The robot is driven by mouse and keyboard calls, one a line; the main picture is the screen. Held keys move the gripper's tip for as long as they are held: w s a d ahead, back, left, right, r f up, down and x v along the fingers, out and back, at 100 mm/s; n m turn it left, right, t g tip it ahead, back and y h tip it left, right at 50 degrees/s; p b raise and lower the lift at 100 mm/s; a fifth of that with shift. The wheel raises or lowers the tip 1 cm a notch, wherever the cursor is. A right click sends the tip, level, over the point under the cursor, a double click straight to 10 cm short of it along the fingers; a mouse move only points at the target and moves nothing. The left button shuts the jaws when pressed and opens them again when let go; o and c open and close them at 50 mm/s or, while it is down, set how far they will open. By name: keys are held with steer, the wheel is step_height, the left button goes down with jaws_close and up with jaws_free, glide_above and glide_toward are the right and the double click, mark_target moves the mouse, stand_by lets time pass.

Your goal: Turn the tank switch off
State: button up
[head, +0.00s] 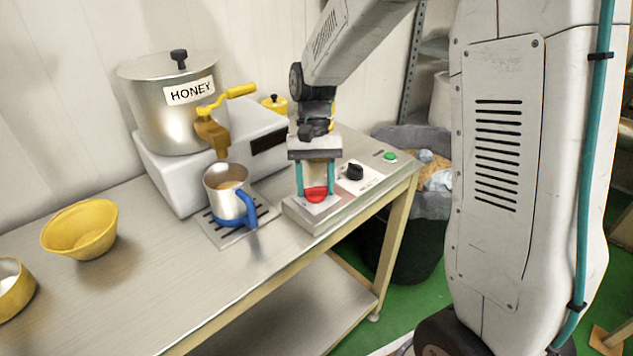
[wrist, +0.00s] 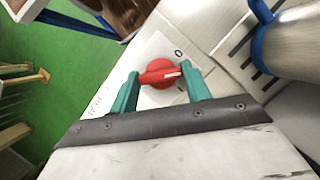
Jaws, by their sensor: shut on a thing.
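The tank switch is a red rotary knob (head: 316,195) on a grey control panel (head: 310,221) at the table's front right. In the wrist view the red knob (wrist: 158,73) has a white pointer line aimed right, with a "0" mark above it and another mark below, partly hidden. My gripper (head: 315,186) points down over the panel. Its teal fingers are shut on the red knob, one on each side, as the wrist view of my gripper (wrist: 160,88) also shows.
A metal mug with a blue handle (head: 228,196) stands on a drip grate under the honey tank's (head: 165,115) tap. A yellow bowl (head: 80,230) is at left.

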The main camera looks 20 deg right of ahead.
steer(key=n+h, duration=0.1)
steer(key=n, duration=0.3)
steer(key=shift+a+h, duration=0.15)
steer(key=shift+h, duration=0.25)
steer(key=shift+n+h, duration=0.5)
steer(key=shift+n, duration=1.2)
steer(key=shift+c, duration=0.2)
steer(key=shift+o, duration=0.2)
steer(key=o, duration=1)
steer(key=shift+c, duration=0.2)
steer(key=v, duration=0.7)
steer(key=shift+a+r, duration=0.2)
steer(key=shift+r, duration=0.15)
steer(key=shift+w, duration=0.2)
